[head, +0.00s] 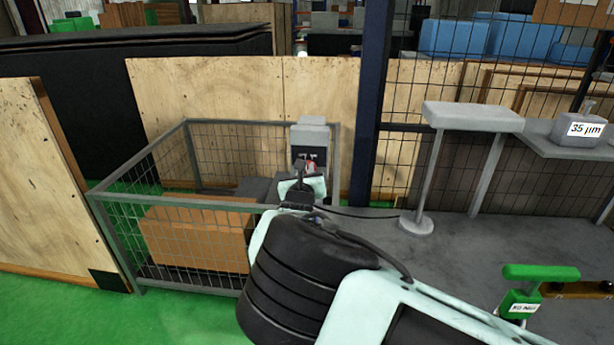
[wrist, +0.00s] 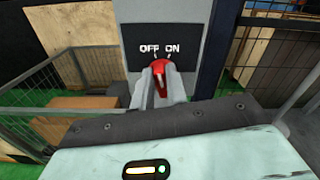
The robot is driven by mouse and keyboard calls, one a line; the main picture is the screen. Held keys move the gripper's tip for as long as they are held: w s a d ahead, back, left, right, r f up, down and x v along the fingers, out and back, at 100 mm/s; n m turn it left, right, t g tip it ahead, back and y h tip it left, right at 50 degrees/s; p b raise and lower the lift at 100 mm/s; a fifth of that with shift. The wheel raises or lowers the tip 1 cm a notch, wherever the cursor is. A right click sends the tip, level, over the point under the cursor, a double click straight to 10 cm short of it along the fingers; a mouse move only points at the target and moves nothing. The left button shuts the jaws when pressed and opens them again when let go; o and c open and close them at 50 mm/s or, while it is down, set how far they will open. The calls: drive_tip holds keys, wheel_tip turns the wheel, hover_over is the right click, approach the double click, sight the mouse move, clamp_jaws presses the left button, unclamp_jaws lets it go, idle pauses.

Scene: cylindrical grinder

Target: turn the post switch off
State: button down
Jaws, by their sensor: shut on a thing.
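The post switch is a red knob (wrist: 161,68) on a dark plate marked OFF on the left and ON on the right, on a grey post (head: 309,134). In the wrist view my gripper (wrist: 163,80) has its two grey fingers on either side of the knob and is shut on it. The knob's upper end shows below the two marks; I cannot tell for sure which one it points to. In the head view the knob (head: 311,167) is a small red spot, partly hidden by my wrist.
A grey mesh fence (head: 171,202) surrounds a brown box (head: 196,236) left of the post. A dark blue column (head: 372,100) stands close to its right. A grey table (head: 473,117) is farther right, and a green-topped stand (head: 540,272) is at the lower right.

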drive_tip(key=shift+a+n, duration=0.1)
drive_tip(key=shift+n, duration=0.5)
drive_tip(key=c, duration=1.4)
unclamp_jaws()
drive_tip(key=s+b, duration=0.5)
drive_tip(key=s, duration=1.2)
drive_tip(key=shift+s+a+b, duration=0.2)
drive_tip(key=shift+a+b, duration=0.1)
drive_tip(key=shift+b, duration=0.1)
